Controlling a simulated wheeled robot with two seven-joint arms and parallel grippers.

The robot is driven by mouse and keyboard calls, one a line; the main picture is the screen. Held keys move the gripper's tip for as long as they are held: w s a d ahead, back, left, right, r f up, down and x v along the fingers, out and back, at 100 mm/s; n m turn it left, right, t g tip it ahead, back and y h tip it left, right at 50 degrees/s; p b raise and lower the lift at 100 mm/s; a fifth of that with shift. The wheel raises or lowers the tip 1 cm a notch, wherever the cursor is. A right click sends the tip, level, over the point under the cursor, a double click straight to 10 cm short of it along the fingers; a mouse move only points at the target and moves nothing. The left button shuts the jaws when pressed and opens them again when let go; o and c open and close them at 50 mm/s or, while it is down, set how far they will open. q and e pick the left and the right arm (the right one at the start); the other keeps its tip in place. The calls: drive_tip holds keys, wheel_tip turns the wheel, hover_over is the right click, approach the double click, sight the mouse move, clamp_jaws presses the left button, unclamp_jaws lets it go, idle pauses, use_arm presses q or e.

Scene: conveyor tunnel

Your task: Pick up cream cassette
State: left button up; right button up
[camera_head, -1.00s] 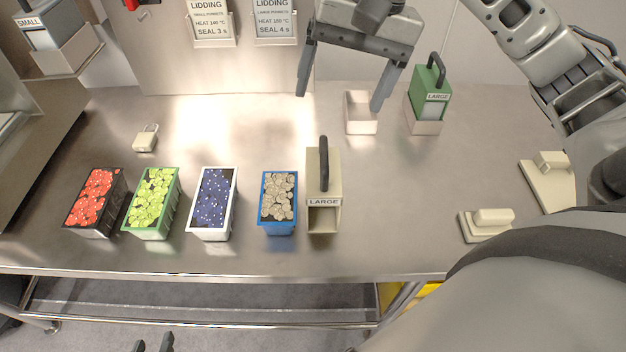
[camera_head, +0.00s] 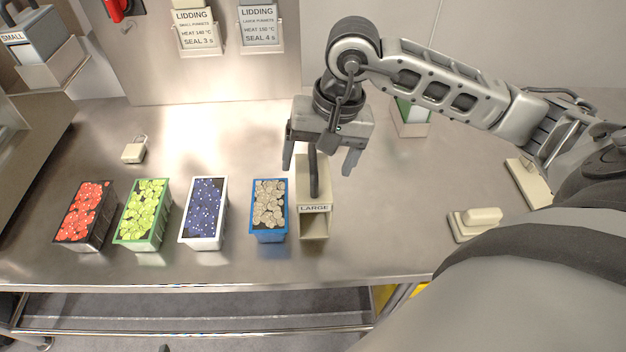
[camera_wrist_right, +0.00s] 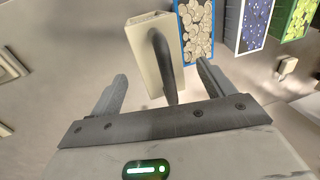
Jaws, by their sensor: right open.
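The cream cassette (camera_head: 314,222) stands on the steel table, with a black handle on top and a LARGE label on its front. It also shows in the right wrist view (camera_wrist_right: 145,60), its handle lying between my finger lines. My right gripper (camera_head: 318,165) is open above the rear part of the cassette, one finger to each side of the handle. In the right wrist view the gripper (camera_wrist_right: 160,85) is empty and its fingers are apart from the cassette. My left gripper is not clearly in view.
A blue punnet (camera_head: 268,236) stands close left of the cassette. White (camera_head: 203,240), green (camera_head: 140,244) and dark (camera_head: 80,244) punnets stand farther left. A green cassette (camera_head: 409,112) is behind my right arm. A cream padlock-like block (camera_head: 134,152) lies at the back left.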

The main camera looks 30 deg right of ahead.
drive_tip(key=shift+w+a+f, duration=0.15)
drive_tip(key=shift+a+f, duration=0.05)
drive_tip(key=shift+f, duration=0.8)
use_arm(q)
drive_tip(key=shift+w, duration=0.1)
